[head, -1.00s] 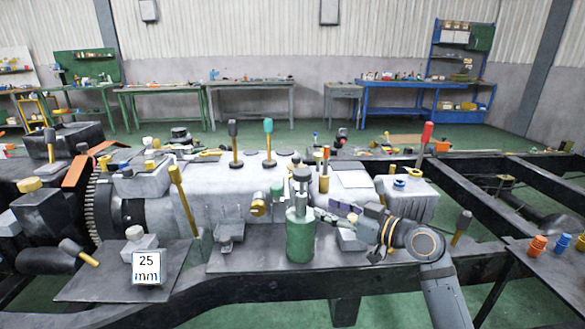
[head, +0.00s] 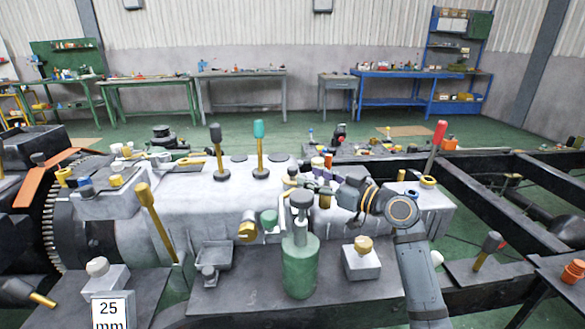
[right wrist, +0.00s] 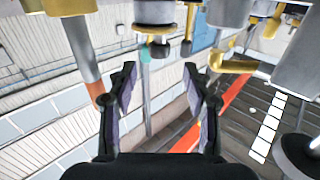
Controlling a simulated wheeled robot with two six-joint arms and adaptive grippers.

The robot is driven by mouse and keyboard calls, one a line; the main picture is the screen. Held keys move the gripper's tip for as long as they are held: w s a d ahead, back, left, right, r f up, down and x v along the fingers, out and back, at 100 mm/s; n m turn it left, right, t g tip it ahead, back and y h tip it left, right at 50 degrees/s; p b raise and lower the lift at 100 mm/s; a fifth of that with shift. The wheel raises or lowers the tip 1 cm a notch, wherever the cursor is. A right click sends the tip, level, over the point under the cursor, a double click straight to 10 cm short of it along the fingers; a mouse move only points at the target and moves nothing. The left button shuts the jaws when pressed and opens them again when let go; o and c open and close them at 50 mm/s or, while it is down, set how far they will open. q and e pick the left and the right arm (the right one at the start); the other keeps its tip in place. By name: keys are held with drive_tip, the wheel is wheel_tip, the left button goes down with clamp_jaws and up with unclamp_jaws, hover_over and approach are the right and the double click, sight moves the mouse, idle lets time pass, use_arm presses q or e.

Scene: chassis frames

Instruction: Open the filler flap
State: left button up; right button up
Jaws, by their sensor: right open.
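I cannot single out the filler flap with certainty in either view. On the grey engine block (head: 190,205) a green round cap (head: 269,220) and a gold fitting (head: 247,230) show at the front side. My right gripper (head: 297,184) is open above the block, near the dark top of a green canister (head: 300,268), and partly hides what is behind it. In the right wrist view its two fingers (right wrist: 160,88) stand apart with nothing seen held between them. A teal-ended lever (right wrist: 146,65) shows beyond the gap. My left gripper is not in view.
A black-handled lever (head: 217,150) and a teal-handled lever (head: 259,148) stand on the block. A gold-knobbed grey box (head: 362,262) is right of the canister. A yellow lever (head: 155,220) leans at left. Dark chassis rails (head: 500,200) run at right.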

sight(297, 171)
drive_tip(key=x, duration=0.7)
drive_tip(key=shift+w+a+f, duration=0.1)
drive_tip(key=shift+w+f, duration=0.1)
clamp_jaws()
